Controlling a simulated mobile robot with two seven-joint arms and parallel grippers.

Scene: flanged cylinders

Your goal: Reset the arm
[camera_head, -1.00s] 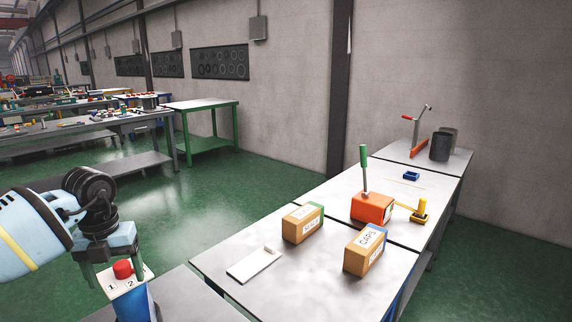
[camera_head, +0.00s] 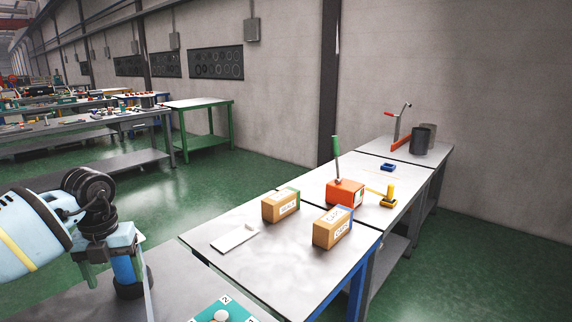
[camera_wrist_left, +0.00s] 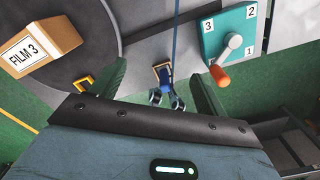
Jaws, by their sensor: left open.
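My left gripper (camera_head: 112,270) hangs pointing down at the lower left of the head view. It is open, with a blue cylindrical thing showing behind it. In the left wrist view my left gripper (camera_wrist_left: 162,92) has its two dark green fingers spread wide. A small blue and yellow thing (camera_wrist_left: 163,75) shows between them, apparently below and not gripped. My right gripper is not in view.
A teal panel (camera_wrist_left: 228,32) with numbers and an orange-handled lever lies near the left gripper; its knob shows in the head view (camera_head: 221,315). Cartons (camera_head: 333,228) and an orange lever box (camera_head: 345,193) stand on benches.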

